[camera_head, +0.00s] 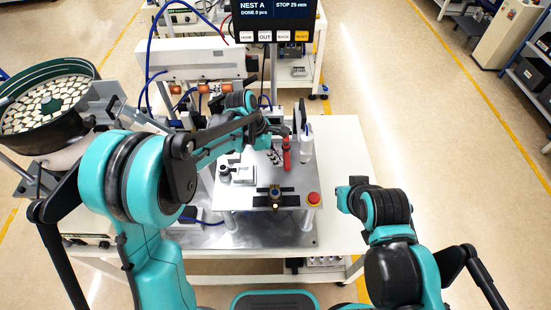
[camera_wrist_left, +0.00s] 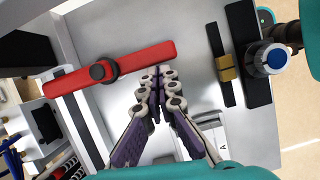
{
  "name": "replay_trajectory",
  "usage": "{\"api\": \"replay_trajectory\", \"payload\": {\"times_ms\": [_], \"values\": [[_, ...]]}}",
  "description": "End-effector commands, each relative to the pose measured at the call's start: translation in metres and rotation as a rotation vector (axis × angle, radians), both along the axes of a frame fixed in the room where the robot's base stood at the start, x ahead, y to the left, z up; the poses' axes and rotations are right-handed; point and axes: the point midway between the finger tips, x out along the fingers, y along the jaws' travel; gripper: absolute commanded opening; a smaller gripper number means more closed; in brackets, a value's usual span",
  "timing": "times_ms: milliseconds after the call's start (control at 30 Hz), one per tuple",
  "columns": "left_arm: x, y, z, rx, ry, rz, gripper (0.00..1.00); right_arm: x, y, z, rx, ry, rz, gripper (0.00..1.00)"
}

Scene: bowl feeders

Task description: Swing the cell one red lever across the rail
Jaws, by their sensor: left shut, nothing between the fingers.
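The red lever (camera_head: 287,155) stands on the metal plate of the cell, pointing roughly towards and away from me. In the left wrist view the red lever (camera_wrist_left: 140,59) is a long bar on a black pivot, lying left of and above the fingertips. My left gripper (camera_head: 275,161) is close beside the lever, on its left in the head view. In the left wrist view its fingertips (camera_wrist_left: 157,76) are together, empty and apart from the lever. A black bar (camera_head: 290,198) with a brass block and blue knob, possibly the rail, crosses the plate nearer me.
A red button (camera_head: 314,199) is at the plate's front right corner. A white cylinder (camera_head: 306,146) stands right of the lever. A pale block (camera_head: 243,174) sits left. A bowl feeder (camera_head: 45,100) is at far left, and a screen (camera_head: 275,12) at the back. The table's right side is clear.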

Motion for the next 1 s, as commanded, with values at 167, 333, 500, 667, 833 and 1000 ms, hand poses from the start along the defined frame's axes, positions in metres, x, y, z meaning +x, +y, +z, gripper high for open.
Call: {"api": "replay_trajectory", "payload": {"times_ms": [167,333,500,667,833,1000], "values": [[0.001,0.001,0.000,0.000,0.000,0.000,0.00,0.000,0.000,0.000,0.000,0.000,0.000,0.00],[0.007,0.006,0.000,0.000,0.000,0.001,0.00,0.000,0.000,-0.002,0.000,0.000,0.000,0.00],[0.011,0.011,0.000,0.000,0.000,0.001,0.00,0.000,0.000,-0.002,0.000,0.000,0.000,0.00],[0.012,0.017,0.000,0.000,0.001,0.000,0.00,0.000,0.000,-0.004,0.000,0.000,0.000,0.00],[0.016,0.040,-0.002,0.000,0.001,0.000,0.00,0.000,0.000,-0.008,0.000,0.000,0.000,0.00],[0.015,0.056,0.037,0.000,0.001,-0.003,0.00,0.000,0.000,0.000,0.000,0.000,0.000,0.00]]}}
